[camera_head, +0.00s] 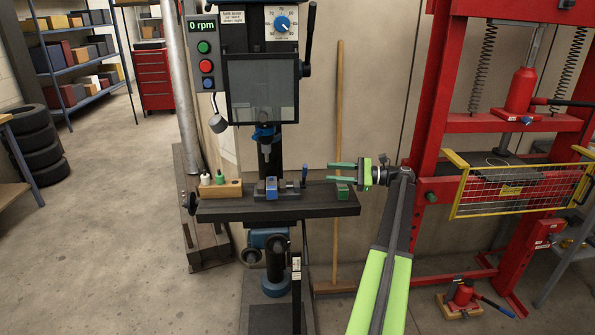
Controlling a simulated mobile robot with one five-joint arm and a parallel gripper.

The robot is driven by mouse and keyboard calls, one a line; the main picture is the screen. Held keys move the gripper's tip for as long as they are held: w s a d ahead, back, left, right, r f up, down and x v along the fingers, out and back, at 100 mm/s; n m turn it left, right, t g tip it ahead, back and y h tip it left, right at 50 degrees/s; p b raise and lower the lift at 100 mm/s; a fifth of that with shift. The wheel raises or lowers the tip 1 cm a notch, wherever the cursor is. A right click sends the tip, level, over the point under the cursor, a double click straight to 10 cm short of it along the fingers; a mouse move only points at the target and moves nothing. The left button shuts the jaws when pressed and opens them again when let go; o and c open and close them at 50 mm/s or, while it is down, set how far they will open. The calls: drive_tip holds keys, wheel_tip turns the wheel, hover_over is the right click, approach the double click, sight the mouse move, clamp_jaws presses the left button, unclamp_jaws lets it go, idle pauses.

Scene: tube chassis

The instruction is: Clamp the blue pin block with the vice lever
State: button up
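The blue pin block (271,184) sits in the small dark vice (286,188) on the drill press table. It is too small to tell whether the jaws touch it. What looks like the vice lever (304,174) stands up at the vice's right end, with a dark blue tip. My gripper (331,172) reaches in from the right, above the right part of the table. Its two green fingers point left with a gap between them, and nothing shows in the gap. The fingertips are right of the lever and apart from it.
A wooden holder with small bottles (220,187) stands at the table's left. The drill head (262,90) hangs above the vice. A red press frame (434,110) stands to the right.

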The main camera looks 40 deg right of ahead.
sight(304, 177)
drive_tip(key=x, duration=1.3)
drive_tip(key=shift+a, duration=0.15)
drive_tip(key=shift+w, duration=0.1)
clamp_jaws()
idle(0.6)
